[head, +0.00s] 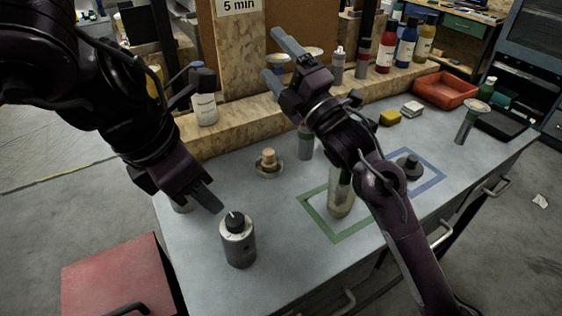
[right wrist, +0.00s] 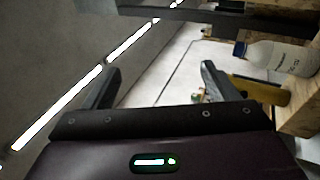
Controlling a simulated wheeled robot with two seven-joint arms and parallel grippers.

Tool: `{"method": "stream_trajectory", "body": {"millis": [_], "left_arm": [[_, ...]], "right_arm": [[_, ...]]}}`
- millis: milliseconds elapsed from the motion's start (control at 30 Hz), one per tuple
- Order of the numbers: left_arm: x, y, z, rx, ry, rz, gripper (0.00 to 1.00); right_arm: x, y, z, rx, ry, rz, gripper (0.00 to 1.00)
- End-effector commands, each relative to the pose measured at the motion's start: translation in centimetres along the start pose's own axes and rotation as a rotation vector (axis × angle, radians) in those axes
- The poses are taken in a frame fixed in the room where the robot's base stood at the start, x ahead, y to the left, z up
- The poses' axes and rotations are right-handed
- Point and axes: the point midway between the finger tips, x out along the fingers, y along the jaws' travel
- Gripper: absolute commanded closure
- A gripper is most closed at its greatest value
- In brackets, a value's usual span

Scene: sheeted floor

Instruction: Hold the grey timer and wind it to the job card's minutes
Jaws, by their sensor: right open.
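The grey timer (head: 239,247), a cylinder with a black knob (head: 235,222) on top, stands upright on the bench near its front left. A pale pointer mark shows on the knob. My left gripper (head: 205,198) is just behind and left of the timer, apart from it; its finger gap is not clear. My right gripper (head: 278,62) is raised over the back of the bench, open and empty; its spread fingers also show in the right wrist view (right wrist: 160,85). The job card (head: 238,6) reads "5 min" on the wooden post; its top is cut off.
Green (head: 336,238) and blue (head: 432,184) outlines mark the bench, with a bottle (head: 340,195) in the green one. A wooden ledge (head: 240,120) with several bottles runs along the back. A red tray (head: 445,90) stands at the back right.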

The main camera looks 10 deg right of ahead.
Motion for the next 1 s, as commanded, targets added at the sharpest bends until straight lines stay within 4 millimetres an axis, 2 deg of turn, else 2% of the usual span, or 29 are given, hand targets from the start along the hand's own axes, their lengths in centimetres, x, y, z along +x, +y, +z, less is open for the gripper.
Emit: {"method": "stream_trajectory", "body": {"millis": [33, 100, 200, 300, 400, 533, 600, 700, 867, 1000], "left_arm": [[0.0, 0.0, 0.0, 0.0, 0.0, 0.0, 0.64], [0.0, 0.0, 0.0, 0.0, 0.0, 0.0, 0.64], [0.0, 0.0, 0.0, 0.0, 0.0, 0.0, 0.64], [0.0, 0.0, 0.0, 0.0, 0.0, 0.0, 0.64], [0.0, 0.0, 0.0, 0.0, 0.0, 0.0, 0.64], [0.0, 0.0, 0.0, 0.0, 0.0, 0.0, 0.64], [0.0, 0.0, 0.0, 0.0, 0.0, 0.0, 0.64], [0.0, 0.0, 0.0, 0.0, 0.0, 0.0, 0.64], [0.0, 0.0, 0.0, 0.0, 0.0, 0.0, 0.64], [0.0, 0.0, 0.0, 0.0, 0.0, 0.0, 0.64]], "right_arm": [[-0.5, -1.3, -2.7, -0.073, 0.082, 0.012, 0.19], [-1.7, -2.8, -6.5, -0.181, 0.203, 0.06, 0.19], [-4.6, -5.0, -10.9, -0.326, 0.362, 0.162, 0.19], [-8.3, -6.9, -13.3, -0.475, 0.477, 0.274, 0.19], [-12.3, -8.7, -13.9, -0.637, 0.557, 0.361, 0.19], [-17.3, -11.2, -13.5, -0.873, 0.676, 0.407, 0.19], [-19.4, -12.4, -13.4, -0.977, 0.753, 0.407, 0.19], [-21.6, -13.7, -13.4, -1.073, 0.845, 0.396, 0.19], [-23.4, -14.9, -13.5, -1.147, 0.93, 0.383, 0.19], [-23.2, -15.3, -14.2, -1.162, 0.944, 0.383, 0.19]]}}
